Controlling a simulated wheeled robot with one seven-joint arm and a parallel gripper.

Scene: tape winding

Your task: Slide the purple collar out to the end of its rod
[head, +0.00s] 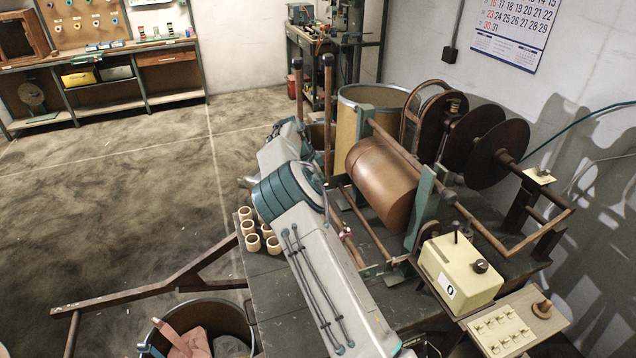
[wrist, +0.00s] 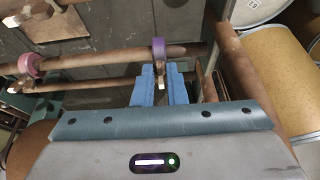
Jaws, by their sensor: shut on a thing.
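In the wrist view a purple collar (wrist: 158,47) sits around a brown rod (wrist: 110,58), nearer the rod's right end than the other collar. A small tab hangs below it. My gripper (wrist: 160,72), with blue fingers, is shut on the collar at this tab, just below the ring. A pinker collar (wrist: 29,66) sits on the rod at far left, with a pale tab below. In the head view my arm covers the gripper; a small pink collar (head: 346,233) shows beside it, and I cannot tell which one it is.
A second rod (wrist: 90,85) runs close below the first. A thick brown bar (wrist: 238,65) and a tan drum (wrist: 285,75) stand to the right. In the head view a large copper roller (head: 382,180) and cream control box (head: 458,270) are right of my arm; several small cups (head: 252,242) stand left.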

